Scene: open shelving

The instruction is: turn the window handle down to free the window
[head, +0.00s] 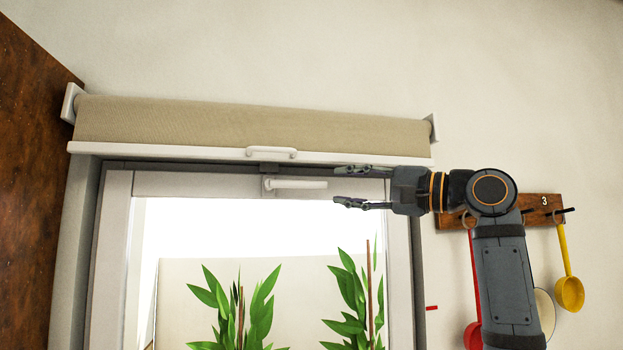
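The white window handle (298,184) sits at the top middle of the white window frame (160,184). Its lever lies level and points right. My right gripper (340,186) comes in from the right with its fingers apart, one above the other, and nothing between them. Its fingertips are just right of the lever's free end, with a small gap in the picture. Depth between them is hard to judge. My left gripper is not in view.
A rolled beige blind (250,125) with a white bottom bar and pull (271,152) hangs above the window. A wooden rack (540,208) with hanging ladles is at right, partly behind my arm. A brown panel (35,170) stands at left. Plants (240,308) show through the glass.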

